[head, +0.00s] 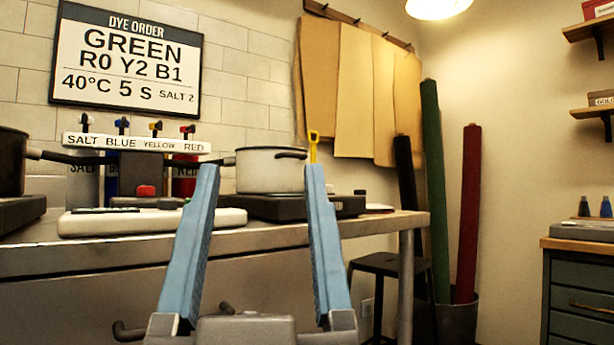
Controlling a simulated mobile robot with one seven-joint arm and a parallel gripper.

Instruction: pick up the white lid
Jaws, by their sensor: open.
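My gripper (261,172) is open and empty, its two blue fingers pointing forward and spread wide. A white pot (268,172) on a dark hot plate (280,206) shows between the fingertips, beyond them. A thin, flat white thing (379,208) lies on the table just right of the hot plate, to the right of my right finger. It may be the white lid, but it is seen almost edge-on and too small to be sure. I cannot see whether the pot has a lid on it.
The metal table (60,258) also holds a white device (150,221), a dark pot (12,160) at left and labelled dye containers (185,178) behind. A yellow handle (313,140) stands near the white pot. A black stool (385,268) is at right.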

